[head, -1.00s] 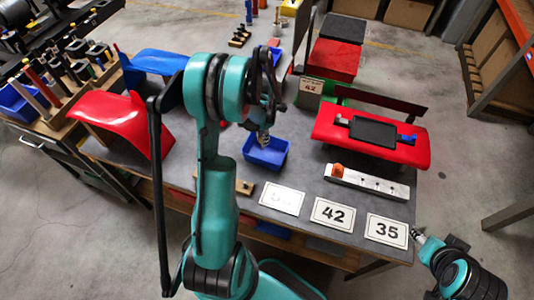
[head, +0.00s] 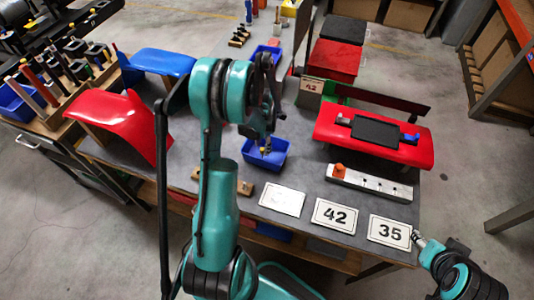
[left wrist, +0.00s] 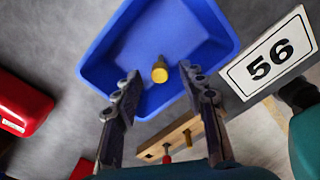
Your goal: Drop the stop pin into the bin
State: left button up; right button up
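The blue bin (head: 280,163) stands on the grey table in the head view, and its open inside fills the upper middle of the left wrist view (left wrist: 205,25). The stop pin, a small yellow-brass piece (left wrist: 160,70), shows against the bin's inside. My left gripper (left wrist: 158,76) is over the bin, its two fingers spread with a gap on each side of the pin. I cannot tell whether the pin rests on the bin floor or is still above it. In the head view my left arm partly hides this gripper (head: 266,138). My right gripper (head: 418,239) is at the table's front right corner, its fingers unclear.
Number plates, including 42 (head: 336,215) and 35 (head: 389,232), lie along the front edge. A wooden block (head: 243,187) lies just before the bin. A metal strip with an orange knob (head: 370,183) and a red panel (head: 415,150) are to the right. A red fender (head: 125,117) is left.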

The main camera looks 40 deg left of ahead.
pick_arm(q)
notch_tip(320, 180, up, 12)
dwell(0.5)
dwell(0.3)
jog(key=s+d+r+m+t+b, duration=0.2)
jog(key=d+m, duration=0.4)
jog(key=m, duration=0.1)
jog(key=s+d+r+m+t+b, duration=0.1)
jog(key=s+d+r+m+b, duration=0.15)
jog(key=d+m, duration=0.4)
jog(key=s+d+f+m+t+b, duration=0.2)
jog(key=s+d+m+t+b, duration=0.2)
jog(key=m, duration=1.5)
jog(key=shift+s+d+f, duration=0.4)
jog(key=shift+s+d, duration=1.45)
jog(key=shift+d, duration=0.95)
